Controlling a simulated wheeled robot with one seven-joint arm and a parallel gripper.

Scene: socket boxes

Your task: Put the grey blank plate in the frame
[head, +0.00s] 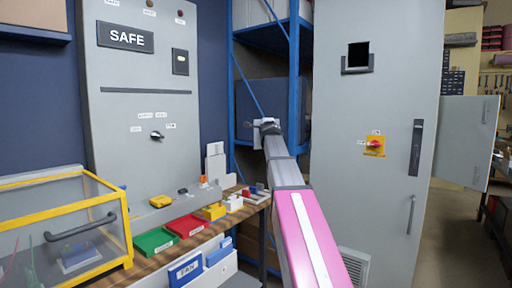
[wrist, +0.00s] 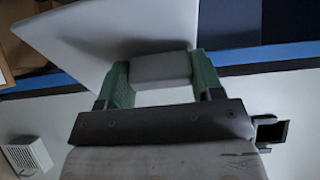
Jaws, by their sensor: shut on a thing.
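My gripper (wrist: 160,78) is shut on the pale block-shaped grip of the grey blank plate (wrist: 110,35), between its green fingers. The plate spreads out beyond the fingers at the top of the wrist view. In the head view my gripper (head: 266,124) is raised in front of the blue rack, left of the tall grey cabinet; the plate is small and partly hidden there. The frame (head: 358,70) is a dark grey holder below and beside a black square opening, high on the cabinet door. A dark-edged holder (wrist: 270,132) shows at right in the wrist view, apart from the plate.
The tall cabinet (head: 395,215) has a red-yellow switch (head: 374,146) and a dark handle (head: 415,148). The blue rack (head: 293,70) stands behind my arm. A bench with a green tray (head: 155,242) and a red tray (head: 187,227) is at lower left.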

